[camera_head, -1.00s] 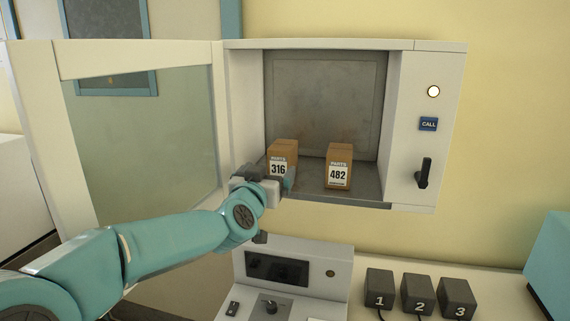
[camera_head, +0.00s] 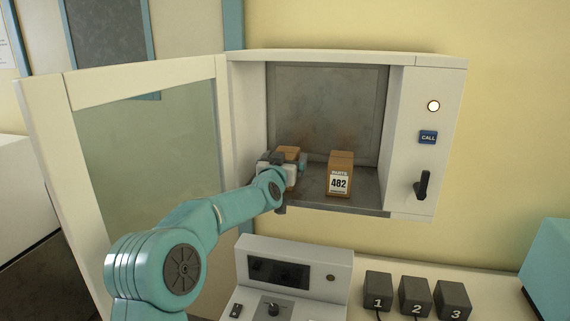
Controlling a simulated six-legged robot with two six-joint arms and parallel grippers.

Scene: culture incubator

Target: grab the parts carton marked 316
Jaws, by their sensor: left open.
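The carton marked 316 a moment ago is a brown box (camera_head: 289,152) at the left inside the open wall cabinet. Only its top and upper edge show now; its label is hidden behind my gripper. My left gripper (camera_head: 286,163) is open at the front of this carton, its fingers around or close beside the sides. I cannot tell whether they touch it. A second brown carton (camera_head: 340,172), labelled PARTS 482, stands upright to the right, apart from the gripper. My right gripper is not in view.
The cabinet (camera_head: 425,90) has its glazed door (camera_head: 150,150) swung open to the left. Its floor is clear between the cartons. Below are a control box (camera_head: 293,258) and several dark numbered blocks (camera_head: 415,297). A CALL button (camera_head: 428,137) is at right.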

